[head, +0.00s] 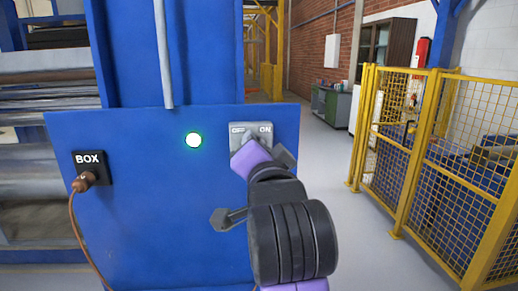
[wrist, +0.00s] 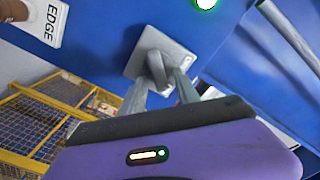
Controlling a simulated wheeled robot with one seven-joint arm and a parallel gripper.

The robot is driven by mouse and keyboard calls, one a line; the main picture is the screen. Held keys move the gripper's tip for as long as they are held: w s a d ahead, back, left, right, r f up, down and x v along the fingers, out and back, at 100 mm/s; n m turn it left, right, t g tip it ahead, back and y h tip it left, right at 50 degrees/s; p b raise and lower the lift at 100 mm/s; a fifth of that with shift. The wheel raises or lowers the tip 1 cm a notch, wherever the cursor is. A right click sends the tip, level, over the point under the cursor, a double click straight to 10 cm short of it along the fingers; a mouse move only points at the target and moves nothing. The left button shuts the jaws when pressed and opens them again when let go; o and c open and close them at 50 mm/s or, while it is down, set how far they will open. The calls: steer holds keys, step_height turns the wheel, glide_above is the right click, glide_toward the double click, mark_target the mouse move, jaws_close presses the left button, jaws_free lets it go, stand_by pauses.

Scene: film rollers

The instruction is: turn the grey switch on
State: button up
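The grey switch (head: 262,128) is a small grey plate marked OFF on the left and ON on the right, mounted on a blue panel. Its raised grey handle (wrist: 157,68) shows in the wrist view on the plate (wrist: 148,46). My gripper (wrist: 162,84) is at the switch, with one finger on each side of the handle. The fingers stand apart, and I cannot tell whether they touch the handle. In the head view my gripper and wrist cover the lower part of the switch, and the handle's direction is not clear there.
A lit, green-rimmed white lamp (head: 194,140) sits left of the switch. A black BOX plate (head: 89,168) with a brown plug and cable is at the panel's left. A white EDGE plate (wrist: 44,22) shows in the wrist view. A yellow fence (head: 420,150) stands right.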

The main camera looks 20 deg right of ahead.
steer(key=shift+s, duration=0.1)
steer(key=b+v, duration=0.1)
steer(key=v, duration=0.6)
steer(key=shift+s, duration=0.25)
steer(key=shift+a, duration=0.1)
steer(key=a+r+n+t+y, duration=0.3)
steer(key=a+r+n+t, duration=0.15)
steer(key=n, duration=0.25)
steer(key=s+a+f+n+y, duration=0.1)
steer(key=s+f+n+y, duration=0.25)
steer(key=f, duration=0.35)
steer(key=s+a+f+n+y, duration=0.1)
steer(key=s+f+n+y, duration=0.2)
steer(key=f, duration=0.4)
steer(key=s+d+f+g+h, duration=0.2)
steer(key=s+d+f+g, duration=0.1)
steer(key=s+f, duration=0.9)
steer(key=s+d+f+g+h, duration=0.2)
steer(key=s+d+f+g, duration=0.2)
steer(key=s+f, duration=0.9)
steer(key=s, duration=0.3)
steer(key=shift+s+d+f+m, duration=0.15)
steer(key=shift+s+d+m, duration=0.05)
steer(key=shift+d+m, duration=0.15)
